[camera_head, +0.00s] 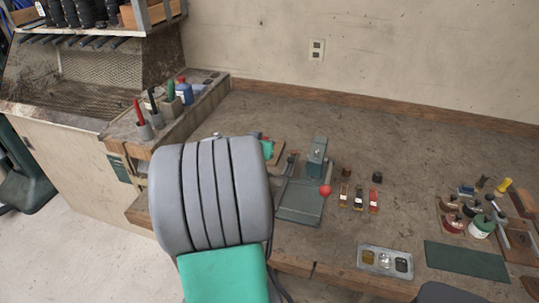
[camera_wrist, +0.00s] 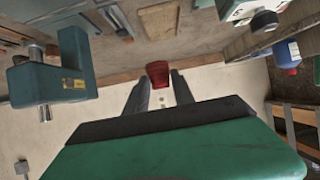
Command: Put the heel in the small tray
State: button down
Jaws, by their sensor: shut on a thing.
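In the wrist view my gripper (camera_wrist: 160,88) has its two dark fingers closed on a small dark-red block (camera_wrist: 158,73), which I take to be the heel. It sits between the fingertips, clear of the things around it. In the head view my grey and green arm hides the gripper and the heel. A small metal tray (camera_head: 362,257) lies near the front edge of the bench, right of my arm. It has several round or oval wells, with small things in them. I cannot pick out the tray in the wrist view.
A teal press (camera_head: 316,160) with a red knob stands right of my arm; a teal machine also shows in the wrist view (camera_wrist: 75,70). Small coloured pieces (camera_head: 358,197) and two dark cylinders lie beside it. A dark green mat (camera_head: 465,261) and tools lie further right. A blue bottle (camera_head: 185,92) stands left.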

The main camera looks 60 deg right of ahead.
jog(key=shift+g, duration=0.3)
jog(key=w+p+x, duration=0.1)
jog(key=x, duration=0.4)
jog(key=f+p+x, duration=0.1)
jog(key=x, duration=0.5)
jog(key=w+a+p+x, duration=0.1)
jog(key=x, duration=0.4)
jog(key=shift+w+d+f+p, duration=0.25)
jog(key=shift+w+f+p, duration=0.1)
jog(key=shift+f+p, duration=0.1)
notch_tip(320, 180, down, 3)
jog(key=shift+w+d+f+p, duration=0.1)
jog(key=shift+d+p, duration=0.05)
jog(key=shift+p, duration=0.6)
jog(key=shift+f, duration=0.15)
jog(key=shift+f+b, duration=0.15)
jog(key=shift+b, duration=0.2)
jog(key=c, duration=1.1)
grip_release()
jog(key=shift+o, duration=0.2)
